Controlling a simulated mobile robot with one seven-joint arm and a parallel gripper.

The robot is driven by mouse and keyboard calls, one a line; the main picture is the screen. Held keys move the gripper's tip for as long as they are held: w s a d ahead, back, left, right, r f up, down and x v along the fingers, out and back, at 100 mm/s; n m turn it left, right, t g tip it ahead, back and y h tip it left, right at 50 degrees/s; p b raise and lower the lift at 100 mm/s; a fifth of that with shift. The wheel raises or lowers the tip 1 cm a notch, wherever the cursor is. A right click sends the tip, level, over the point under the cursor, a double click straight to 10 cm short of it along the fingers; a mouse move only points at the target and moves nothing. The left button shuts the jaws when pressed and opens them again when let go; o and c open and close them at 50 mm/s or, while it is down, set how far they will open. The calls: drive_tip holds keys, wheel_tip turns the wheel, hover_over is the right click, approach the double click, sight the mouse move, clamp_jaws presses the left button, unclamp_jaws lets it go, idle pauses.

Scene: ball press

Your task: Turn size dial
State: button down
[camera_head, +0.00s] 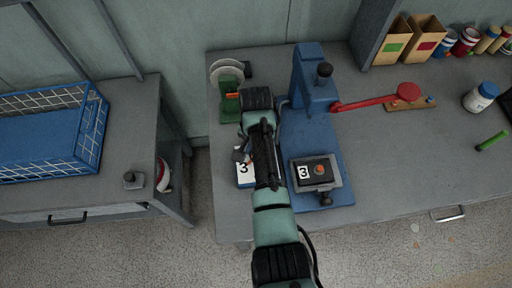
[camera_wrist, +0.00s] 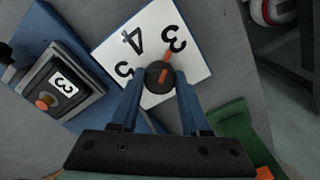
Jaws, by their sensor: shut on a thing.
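The size dial is a round black knob (camera_wrist: 160,76) with an orange pointer line, on a white plate (camera_wrist: 199,62) marked 3, 4 and 5 in the wrist view. The pointer points toward the side of the plate near the 3. My gripper (camera_wrist: 160,88) is shut on the knob, one blue finger on each side. In the head view my gripper (camera_head: 246,154) is over the dial plate (camera_head: 244,180), where only a 3 shows. My arm hides most of the dial there.
The blue press (camera_head: 302,135) stands just right of the dial, with a red lever (camera_head: 370,102). A black block (camera_head: 315,171) labelled 3 sits on its base. A green stand (camera_head: 229,103) is behind. A blue wire basket (camera_head: 45,135) is on the left table.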

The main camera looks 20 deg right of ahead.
drive_tip(key=shift+m, duration=0.6)
drive_tip(key=shift+c, duration=1.9)
unclamp_jaws()
drive_tip(key=shift+r, duration=0.1)
wheel_tip(320, 180, up, 13)
